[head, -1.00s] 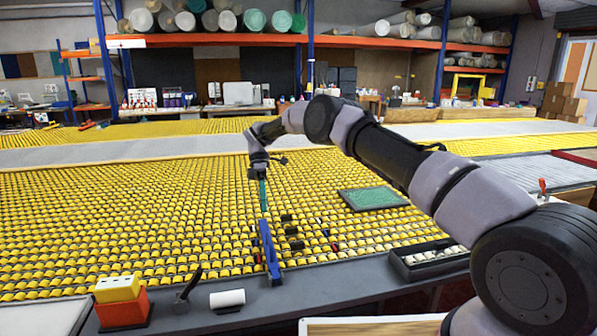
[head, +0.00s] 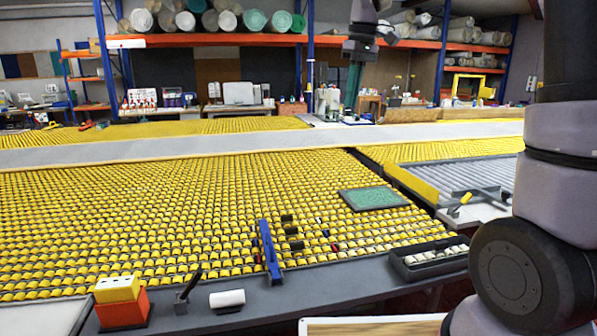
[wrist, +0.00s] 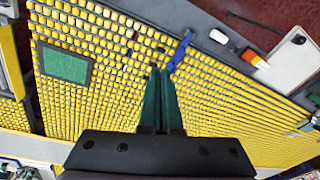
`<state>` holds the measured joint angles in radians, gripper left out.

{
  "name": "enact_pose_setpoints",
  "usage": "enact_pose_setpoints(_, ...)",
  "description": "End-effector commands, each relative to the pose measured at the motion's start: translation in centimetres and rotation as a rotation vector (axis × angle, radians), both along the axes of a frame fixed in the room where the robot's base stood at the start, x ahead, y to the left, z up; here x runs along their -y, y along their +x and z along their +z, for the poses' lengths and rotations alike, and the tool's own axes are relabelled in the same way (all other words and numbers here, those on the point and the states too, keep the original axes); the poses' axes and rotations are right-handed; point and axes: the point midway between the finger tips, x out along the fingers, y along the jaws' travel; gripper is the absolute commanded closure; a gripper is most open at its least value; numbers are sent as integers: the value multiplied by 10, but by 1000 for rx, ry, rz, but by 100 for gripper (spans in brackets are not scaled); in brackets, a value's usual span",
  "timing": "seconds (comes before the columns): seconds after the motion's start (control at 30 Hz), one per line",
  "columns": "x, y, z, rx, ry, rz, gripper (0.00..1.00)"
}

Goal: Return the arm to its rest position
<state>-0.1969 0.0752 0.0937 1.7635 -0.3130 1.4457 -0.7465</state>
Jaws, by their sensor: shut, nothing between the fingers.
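My gripper (head: 351,88) hangs high at the upper middle of the head view, fingers pointing down, well above the yellow roller table (head: 150,210). In the wrist view its two green fingers (wrist: 160,74) lie side by side, shut and empty. My arm stands raised along the right edge of the head view. Nothing touches the fingers.
On the table lie a blue tool (head: 268,250), a green mat in a grey frame (head: 373,198) and several small dark pieces. A tray of white rolls (head: 430,257) sits at the front edge, with an orange and yellow block (head: 122,303) and a white roll (head: 227,298) to the left.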

Motion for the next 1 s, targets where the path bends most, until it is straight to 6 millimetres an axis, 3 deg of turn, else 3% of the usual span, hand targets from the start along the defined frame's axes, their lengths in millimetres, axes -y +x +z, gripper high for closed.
enact_pose_setpoints(0.1,31,-40,18,80,40,-168,100)
enact_pose_setpoints(0.23,59,-82,25,160,100,-357,100)
enact_pose_setpoints(0.53,106,-170,9,320,276,-763,100)
enact_pose_setpoints(0.7,116,-194,-3,365,347,-891,100)
enact_pose_setpoints(1.0,118,-200,-7,375,367,-925,100)
